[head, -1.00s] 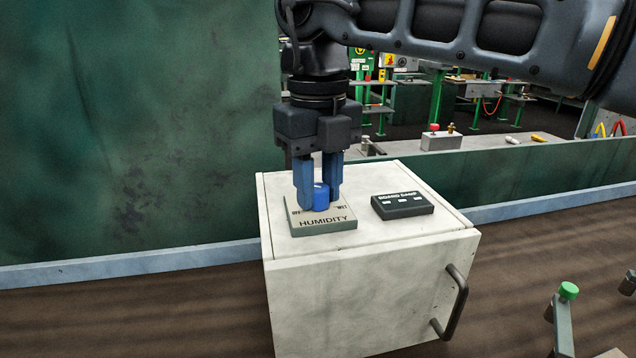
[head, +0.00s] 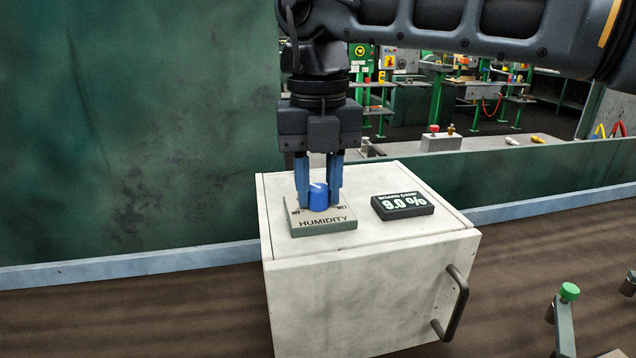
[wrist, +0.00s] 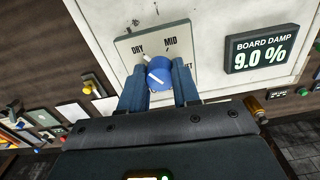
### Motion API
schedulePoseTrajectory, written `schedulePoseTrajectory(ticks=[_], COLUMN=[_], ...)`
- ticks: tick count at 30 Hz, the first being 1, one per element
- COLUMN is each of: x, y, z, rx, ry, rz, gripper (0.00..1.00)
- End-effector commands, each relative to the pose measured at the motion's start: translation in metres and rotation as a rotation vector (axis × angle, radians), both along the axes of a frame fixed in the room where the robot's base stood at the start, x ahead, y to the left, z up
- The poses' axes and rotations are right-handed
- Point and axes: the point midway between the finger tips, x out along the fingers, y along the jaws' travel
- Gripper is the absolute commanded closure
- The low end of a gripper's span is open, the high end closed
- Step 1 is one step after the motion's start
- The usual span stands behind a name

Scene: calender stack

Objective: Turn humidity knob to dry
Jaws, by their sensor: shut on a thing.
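The blue humidity knob (head: 318,197) stands on a pale plate (head: 322,226) marked HUMIDITY, on top of a white cabinet. My gripper (head: 319,203) points straight down with its blue fingers on both sides of the knob, shut on it. In the wrist view the knob (wrist: 159,73) sits between the fingertips, below the DRY and MID labels; the WET label is partly hidden by a finger. A white line on the knob slants, its upper-left end toward the DRY side. A dark BOARD DAMP display (head: 403,206) reads 9.0 %.
The white cabinet (head: 360,290) has a dark handle (head: 452,303) on its front. A large green panel (head: 140,120) stands behind at left. A green-topped post (head: 569,292) stands at lower right. The cabinet top around the plate is mostly clear.

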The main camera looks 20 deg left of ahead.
Motion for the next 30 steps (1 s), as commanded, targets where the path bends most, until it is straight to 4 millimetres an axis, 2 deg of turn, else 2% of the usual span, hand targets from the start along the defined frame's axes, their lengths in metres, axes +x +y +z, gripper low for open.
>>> schedulePoseTrajectory(ticks=[4,5,12,22,30], x=[0.001,0.001,0.000,0.001,0.001], y=[0.000,0.000,0.000,0.000,0.000], z=[0.001,0.001,0.000,0.005,0.045], rx=[0.002,0.002,0.001,0.000,0.001], ry=[-0.003,-0.003,-0.002,-0.002,-0.004], rz=[0.000,0.000,0.001,0.001,0.001], gripper=[0.99,0.68,0.45,0.43,0.43])
